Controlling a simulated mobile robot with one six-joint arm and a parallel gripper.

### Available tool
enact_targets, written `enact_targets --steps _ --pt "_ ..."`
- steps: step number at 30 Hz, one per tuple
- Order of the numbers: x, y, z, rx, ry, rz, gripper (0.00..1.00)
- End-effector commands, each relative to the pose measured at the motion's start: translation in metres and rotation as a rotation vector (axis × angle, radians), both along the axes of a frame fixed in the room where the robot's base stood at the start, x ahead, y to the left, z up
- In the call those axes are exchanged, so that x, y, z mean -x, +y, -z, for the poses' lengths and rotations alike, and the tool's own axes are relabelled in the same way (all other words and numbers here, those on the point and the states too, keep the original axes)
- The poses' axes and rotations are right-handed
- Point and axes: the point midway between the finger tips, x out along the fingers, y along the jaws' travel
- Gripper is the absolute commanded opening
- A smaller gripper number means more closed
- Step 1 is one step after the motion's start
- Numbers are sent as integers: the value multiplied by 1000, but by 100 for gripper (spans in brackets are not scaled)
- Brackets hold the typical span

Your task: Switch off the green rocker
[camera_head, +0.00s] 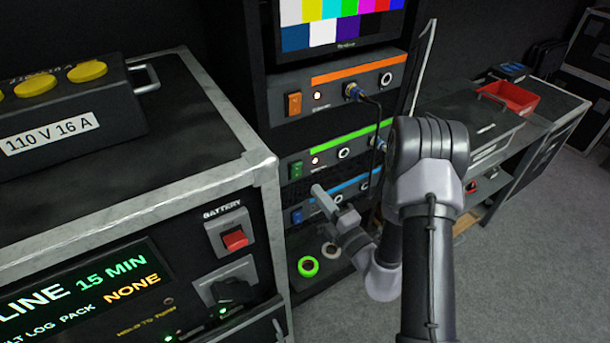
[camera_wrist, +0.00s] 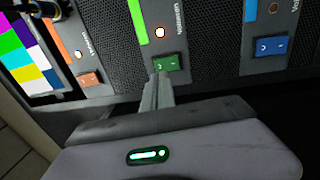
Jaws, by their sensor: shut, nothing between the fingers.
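The green rocker (camera_head: 296,170) is on the left of the rack unit with the green stripe (camera_head: 350,141). A lamp (camera_head: 315,160) beside it glows. In the wrist view the green rocker (camera_wrist: 174,61) is just beyond my fingertips, and its lamp (camera_wrist: 160,32) is lit. My gripper (camera_head: 319,192) is shut and empty, in front of the rack, a little right of and below the rocker in the head view. In the wrist view the shut fingers (camera_wrist: 160,78) overlap the rocker's near left corner. I cannot tell whether they touch it.
An orange rocker (camera_head: 293,104) is on the unit above, with a cable plugged in at its right. A blue rocker (camera_head: 296,216) is on the unit below. A case with a red battery switch (camera_head: 235,239) stands close on the left. Tape rolls (camera_head: 308,266) lie below.

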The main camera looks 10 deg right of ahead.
Motion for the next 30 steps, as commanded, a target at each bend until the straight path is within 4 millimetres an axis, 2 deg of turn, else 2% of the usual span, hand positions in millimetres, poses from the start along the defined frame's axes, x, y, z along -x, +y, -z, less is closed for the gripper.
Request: enact_targets --steps 6,12,24,27,30 --pt "-42 15 -5 1 -4 -3 0" --pt "-64 21 -8 0 -1 -1 0" --pt "-68 22 -10 -1 0 0 0" --pt "-73 24 -17 0 2 0 0" --pt "-72 23 -12 0 0 0 0"
